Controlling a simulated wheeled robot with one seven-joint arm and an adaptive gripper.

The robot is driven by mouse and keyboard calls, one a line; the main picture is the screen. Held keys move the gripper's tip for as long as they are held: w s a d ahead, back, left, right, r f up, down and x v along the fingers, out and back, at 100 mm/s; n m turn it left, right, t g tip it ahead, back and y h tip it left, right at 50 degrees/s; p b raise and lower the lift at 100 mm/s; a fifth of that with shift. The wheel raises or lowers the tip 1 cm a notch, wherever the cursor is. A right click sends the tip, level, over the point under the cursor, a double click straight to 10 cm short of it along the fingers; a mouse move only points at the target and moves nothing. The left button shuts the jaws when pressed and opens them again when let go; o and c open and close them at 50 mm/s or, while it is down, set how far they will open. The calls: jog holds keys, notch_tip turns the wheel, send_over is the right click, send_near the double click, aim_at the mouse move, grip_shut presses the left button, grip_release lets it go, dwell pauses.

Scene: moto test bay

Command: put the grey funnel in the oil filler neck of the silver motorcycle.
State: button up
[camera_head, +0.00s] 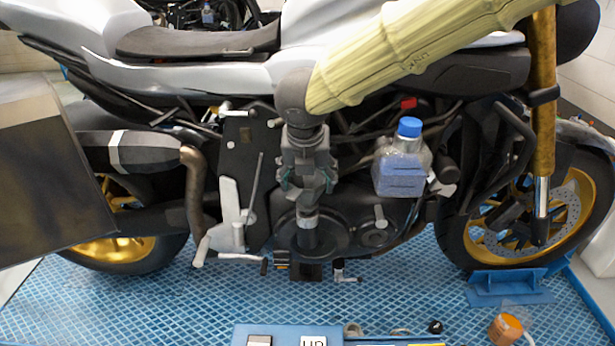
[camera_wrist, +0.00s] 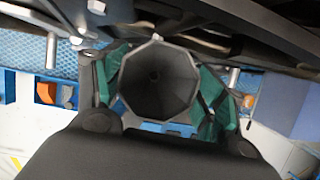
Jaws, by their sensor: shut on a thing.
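The silver motorcycle (camera_head: 190,75) stands side-on across the head view. My gripper (camera_head: 306,190) points down in front of its engine and is shut on the grey funnel (camera_head: 307,240), which hangs below the fingers. In the wrist view the funnel's wide, many-sided mouth (camera_wrist: 158,82) faces the camera between the green finger pads (camera_wrist: 160,95). The funnel looks roughly upright. Its lower end shows dark against the round engine cover (camera_head: 345,240), and I cannot tell whether it touches anything. I cannot make out the oil filler neck for certain; the gripper and funnel hide part of the engine.
A clear bottle with a blue cap (camera_head: 402,165) is close to the right of my gripper. A foot lever (camera_head: 225,257) juts out at lower left. A blue tray (camera_head: 245,334) and an orange-topped container (camera_head: 505,329) are at the front. Blue grid floor (camera_head: 400,290) lies between.

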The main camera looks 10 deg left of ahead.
jog(key=shift+f+b, duration=0.5)
jog(key=shift+f, duration=0.4)
dwell(0.8)
jog(key=o, duration=1.1)
jog(key=shift+c, duration=0.2)
